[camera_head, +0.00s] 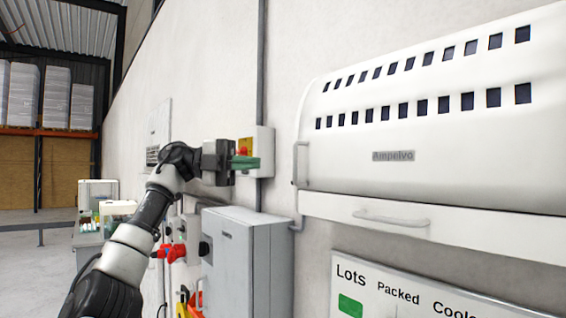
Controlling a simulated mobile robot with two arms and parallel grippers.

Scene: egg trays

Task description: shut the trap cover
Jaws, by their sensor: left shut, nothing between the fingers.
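A white wall-mounted unit, seemingly the trap, fills the upper right; its curved cover (440,90) has two rows of dark slots and an "Ampelvo" label. Below the cover is a white front strip with a bar handle (391,219). I cannot tell from here whether the cover is fully shut. My left gripper (250,163) is left of the trap and clear of it, with its green fingers closed and empty. My right gripper is out of view.
A whiteboard (400,284) hangs under the trap. A pipe (262,60) runs up the wall. Open floor lies at far left.

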